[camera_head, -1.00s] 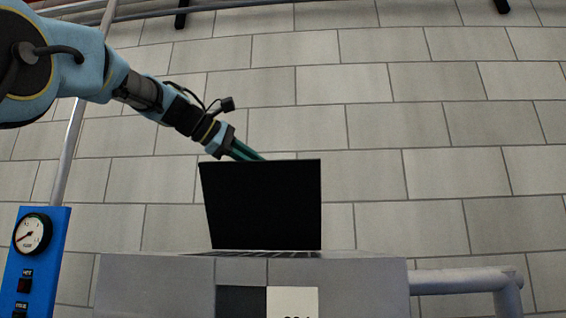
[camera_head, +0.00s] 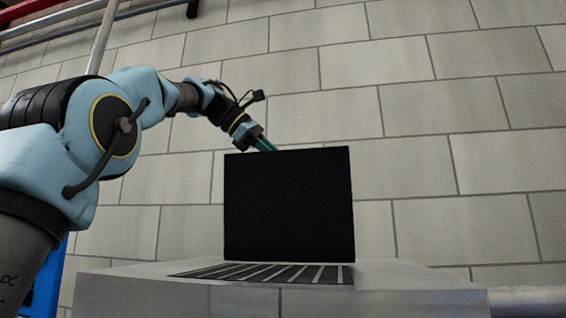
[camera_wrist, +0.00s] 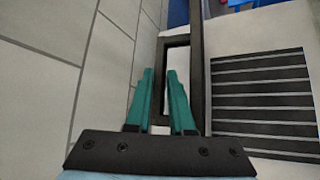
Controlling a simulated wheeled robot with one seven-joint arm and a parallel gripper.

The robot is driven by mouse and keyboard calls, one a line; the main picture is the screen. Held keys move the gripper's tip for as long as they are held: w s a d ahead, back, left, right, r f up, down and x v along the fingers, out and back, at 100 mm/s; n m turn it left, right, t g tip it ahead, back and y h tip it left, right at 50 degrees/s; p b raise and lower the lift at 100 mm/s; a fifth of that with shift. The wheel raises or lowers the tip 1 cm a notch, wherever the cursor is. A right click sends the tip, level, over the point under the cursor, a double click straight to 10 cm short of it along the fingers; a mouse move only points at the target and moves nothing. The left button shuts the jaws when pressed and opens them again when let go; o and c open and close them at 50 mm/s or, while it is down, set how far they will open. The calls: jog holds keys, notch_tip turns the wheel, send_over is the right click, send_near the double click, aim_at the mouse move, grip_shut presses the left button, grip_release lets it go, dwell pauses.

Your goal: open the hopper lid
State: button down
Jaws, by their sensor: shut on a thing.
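The hopper lid (camera_head: 289,205) is a flat black panel standing about upright on the light grey hopper top (camera_head: 420,277). Its bottom edge is beside a slotted grate (camera_head: 265,273), which is uncovered. The wrist view shows the lid (camera_wrist: 198,60) nearly edge-on, with a dark bar handle (camera_wrist: 174,40) on its left side and the grate (camera_wrist: 262,95) on its right. My gripper (camera_wrist: 160,76) has green fingers on either side of the handle bar and is shut on it. In the head view my gripper (camera_head: 265,144) is at the lid's top edge, its fingertips hidden behind the lid.
A pale block wall (camera_head: 450,110) stands behind the hopper. A grey pipe (camera_head: 530,300) runs off at the lower right. A blue panel (camera_head: 48,280) is mostly hidden behind my arm at the lower left. The air right of the lid is clear.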

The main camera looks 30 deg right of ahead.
jog(key=c, duration=0.9)
grip_release()
jog(key=shift+o, duration=0.2)
jog(key=shift+v, duration=3.7)
jog(key=shift+s, duration=0.1)
